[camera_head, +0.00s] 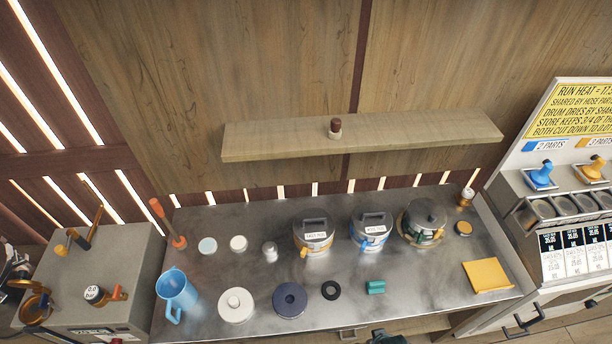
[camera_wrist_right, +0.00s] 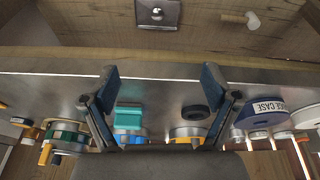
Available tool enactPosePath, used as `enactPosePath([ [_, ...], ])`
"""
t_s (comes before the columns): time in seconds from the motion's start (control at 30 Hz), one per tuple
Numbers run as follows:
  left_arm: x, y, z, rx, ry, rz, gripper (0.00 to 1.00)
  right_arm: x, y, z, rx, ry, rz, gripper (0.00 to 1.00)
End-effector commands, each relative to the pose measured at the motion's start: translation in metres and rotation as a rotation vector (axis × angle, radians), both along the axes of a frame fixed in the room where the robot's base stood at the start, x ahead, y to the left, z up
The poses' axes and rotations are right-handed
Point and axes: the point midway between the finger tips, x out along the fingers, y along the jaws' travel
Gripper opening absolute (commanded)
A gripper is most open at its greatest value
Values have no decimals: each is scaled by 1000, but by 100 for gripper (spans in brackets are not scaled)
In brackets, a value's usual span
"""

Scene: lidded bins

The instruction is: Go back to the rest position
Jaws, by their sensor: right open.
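My right gripper (camera_wrist_right: 160,75) is open and empty in the right wrist view, its two blue-grey fingers spread wide near the front edge of the metal table (camera_head: 245,275). In the head view only a dark piece, likely of my right arm, shows at the bottom edge, below the teal block (camera_head: 376,287). The fingers hold nothing; the teal block and a black ring (camera_head: 330,290) lie on the table beyond them. My left gripper is not in view.
Three lidded bins, orange-banded (camera_head: 313,238), blue-banded (camera_head: 371,231) and dark-lidded (camera_head: 424,220), stand along the table. A blue jug (camera_head: 177,294), white lid (camera_head: 236,305), navy disc (camera_head: 290,300) and yellow pad (camera_head: 487,275) lie around. A wooden shelf (camera_head: 420,134) hangs behind.

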Motion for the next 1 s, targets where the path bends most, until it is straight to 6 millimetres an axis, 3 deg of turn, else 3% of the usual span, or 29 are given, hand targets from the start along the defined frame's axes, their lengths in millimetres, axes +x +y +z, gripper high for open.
enactPosePath([
  [0.27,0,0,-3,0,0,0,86,0,2,-105,-1,47,7,87],
  [0.37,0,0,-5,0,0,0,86,-10,2,-156,-2,69,11,87],
  [0.47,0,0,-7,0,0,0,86,-31,-1,-218,-5,97,16,87],
  [0.6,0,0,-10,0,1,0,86,-80,-8,-298,-10,136,24,87],
  [0.7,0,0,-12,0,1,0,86,-122,-16,-338,-13,161,30,87],
  [0.8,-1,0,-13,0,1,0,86,-158,-23,-364,-16,178,35,87],
  [0.9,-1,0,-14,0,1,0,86,-186,-28,-377,-18,191,38,87],
  [1.0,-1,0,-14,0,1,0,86,-200,-31,-383,-19,195,40,87],
])
